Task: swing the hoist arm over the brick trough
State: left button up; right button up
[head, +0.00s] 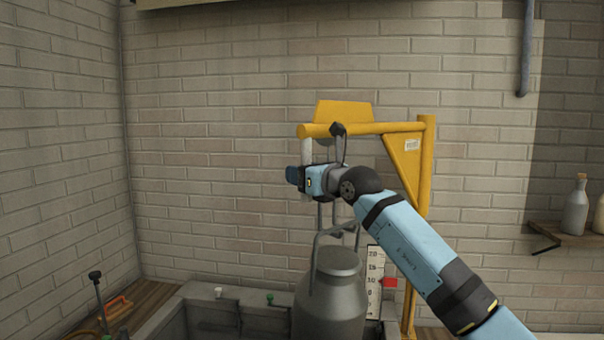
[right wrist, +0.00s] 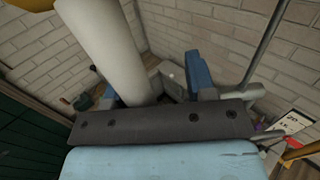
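The yellow hoist arm (head: 365,129) reaches left from its yellow post (head: 427,165) in the head view. A white handle (head: 307,147) hangs from its free end. A grey churn (head: 332,295) hangs below the arm by its bail. The grey trough (head: 185,305) is at the bottom, and the churn hides part of it. My right gripper (head: 297,178) is at the handle's lower end. In the right wrist view, the white handle (right wrist: 115,45) shows between the blue fingers, near the left one, with a gap to the right one. My left gripper is out of view.
A white scale (head: 375,285) with a red marker stands right of the churn. A shelf (head: 575,237) with bottles (head: 576,208) is at the right. A pipe (head: 525,50) runs down the upper wall. An orange-handled tool (head: 118,310) lies at the lower left.

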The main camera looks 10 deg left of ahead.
jog(key=shift+w+f, duration=0.15)
jog(key=shift+f, duration=0.05)
dwell(0.4)
jog(key=b+v, duration=0.4)
jog(key=v, duration=1)
